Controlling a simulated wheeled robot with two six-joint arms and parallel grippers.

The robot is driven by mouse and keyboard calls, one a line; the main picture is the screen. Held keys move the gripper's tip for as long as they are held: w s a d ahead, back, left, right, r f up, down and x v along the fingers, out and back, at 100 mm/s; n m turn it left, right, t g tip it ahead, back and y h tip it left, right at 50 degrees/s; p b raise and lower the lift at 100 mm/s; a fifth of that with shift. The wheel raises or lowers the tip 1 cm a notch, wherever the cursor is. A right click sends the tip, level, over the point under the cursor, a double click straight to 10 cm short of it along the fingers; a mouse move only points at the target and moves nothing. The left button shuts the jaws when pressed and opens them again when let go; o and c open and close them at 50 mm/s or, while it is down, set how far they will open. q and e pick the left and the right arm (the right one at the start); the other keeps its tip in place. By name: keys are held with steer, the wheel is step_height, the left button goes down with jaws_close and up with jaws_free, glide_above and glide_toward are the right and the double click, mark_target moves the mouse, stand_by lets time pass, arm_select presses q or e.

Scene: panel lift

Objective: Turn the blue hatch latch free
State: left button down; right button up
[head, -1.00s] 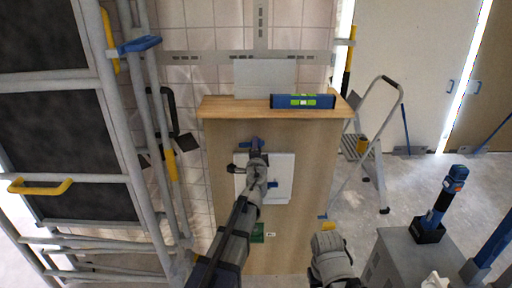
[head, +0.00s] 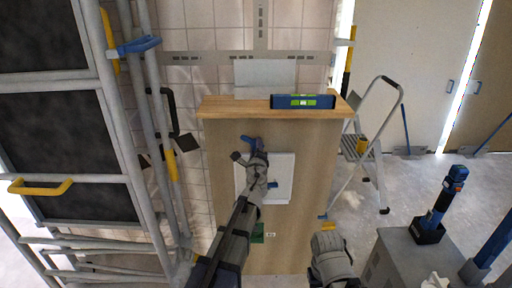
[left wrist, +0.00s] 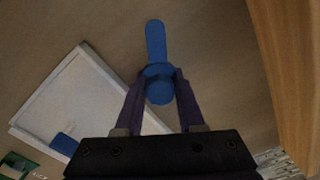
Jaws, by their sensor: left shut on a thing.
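The blue latch (head: 248,141) is on the front of the wooden panel, at the upper edge of the white hatch (head: 284,172). My left gripper (head: 257,152) reaches it from below. In the left wrist view its fingers (left wrist: 158,84) are shut on the latch's round blue hub, and the latch's arm (left wrist: 155,40) points away, up in the picture. The white hatch (left wrist: 85,100) lies beside it at the left, with a blue handle (left wrist: 64,144). The hatch looks flat against the panel. Of my right arm only a grey link shows at the bottom of the head view; its gripper is not visible.
A wooden ledge (head: 235,108) above the panel carries a blue spirit level (head: 303,101). Grey scaffold tubes (head: 150,110) stand at the left. A stepladder (head: 372,145) stands at the right, near a grey cabinet (head: 395,262) with a blue-black tool (head: 444,200).

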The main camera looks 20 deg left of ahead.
stand_by(0.5)
arm_select(q)
steer(key=c, duration=0.5)
jaws_free()
steer(key=shift+s, duration=0.1)
steer(key=v, duration=0.7)
steer(key=shift+s+d, duration=0.1)
steer(key=shift+s, duration=0.25)
